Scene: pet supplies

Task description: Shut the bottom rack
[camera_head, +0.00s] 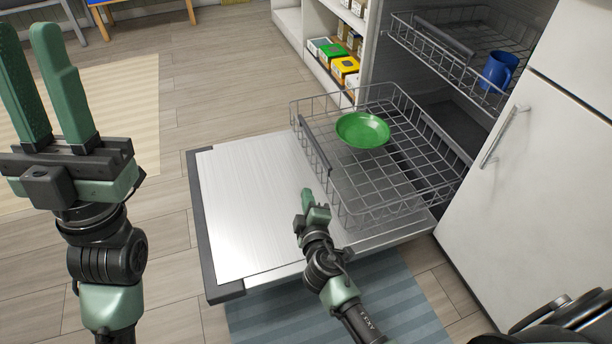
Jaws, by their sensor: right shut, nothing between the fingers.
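The bottom rack (407,189) is a grey wire basket, pulled out of the dishwasher over its lowered door (250,205). A dark handle bar (315,146) runs along its front side. A green plate (363,130) lies in it. My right gripper (307,195) is shut and empty, in front of the rack's near front corner and above the door; I cannot tell whether it touches the wires. My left gripper (34,50) is raised at the left, with its fingers apart and nothing between them, away from the rack.
The top rack (450,55) sits above, holding a blue mug (499,70). A white cabinet (540,170) stands at the right. A shelf with boxes (345,68) is behind. A blue striped mat (350,305) lies under the door.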

